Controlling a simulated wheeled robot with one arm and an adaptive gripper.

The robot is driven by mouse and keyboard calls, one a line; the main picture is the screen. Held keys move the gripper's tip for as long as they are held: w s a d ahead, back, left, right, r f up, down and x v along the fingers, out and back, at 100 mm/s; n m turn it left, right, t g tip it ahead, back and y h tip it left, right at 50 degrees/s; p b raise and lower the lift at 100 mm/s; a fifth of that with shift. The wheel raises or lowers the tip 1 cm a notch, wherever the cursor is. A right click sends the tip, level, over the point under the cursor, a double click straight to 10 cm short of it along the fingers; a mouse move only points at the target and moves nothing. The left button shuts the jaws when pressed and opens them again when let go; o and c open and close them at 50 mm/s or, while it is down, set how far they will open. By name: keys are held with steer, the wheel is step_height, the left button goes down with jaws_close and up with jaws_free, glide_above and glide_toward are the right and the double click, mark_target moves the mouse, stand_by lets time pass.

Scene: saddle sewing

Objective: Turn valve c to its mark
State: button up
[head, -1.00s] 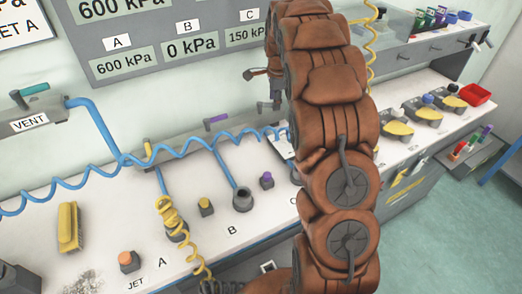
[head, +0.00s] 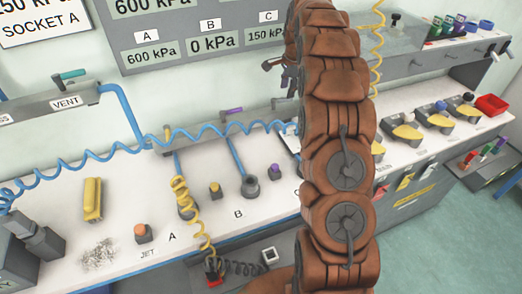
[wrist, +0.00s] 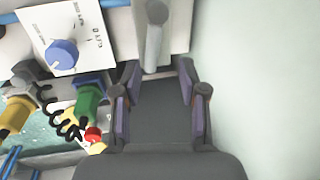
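My gripper (wrist: 158,95) is open and empty in the wrist view, its two dark, purple-lined fingers spread apart. A grey, round-ended lever (wrist: 153,42) stands just beyond the fingertips, roughly in line with the gap; I cannot tell whether it touches them. No letter shows on it, so I cannot confirm it is valve c, and no mark is visible. In the head view my gripper (head: 281,72) is small and partly behind my brown arm. The wall display (head: 205,40) reads 150 kPa under C. My arm hides the bench's C area.
A rail carries a yellow lever (head: 168,132) and a purple lever (head: 231,111). Blue coiled hose (head: 100,152) crosses in front. In the wrist view a blue knob (wrist: 62,53) and a green connector (wrist: 90,100) lie left; plain wall fills the right.

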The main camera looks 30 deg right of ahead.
mark_target(288, 100)
steer(key=r, duration=0.2)
steer(key=r+b, duration=0.1)
steer(key=r, duration=0.1)
steer(key=shift+s+r, duration=0.1)
steer(key=shift+s, duration=0.3)
steer(key=s+a+n+g+b, duration=0.2)
steer(key=s+a+n, duration=0.9)
steer(key=s+a, duration=1.2)
steer(key=shift+s+a+r+n+g+y+b, duration=0.3)
steer(key=shift+s+a+n+y+b, duration=0.15)
steer(key=shift+s, duration=0.7)
steer(key=shift+c, duration=0.4)
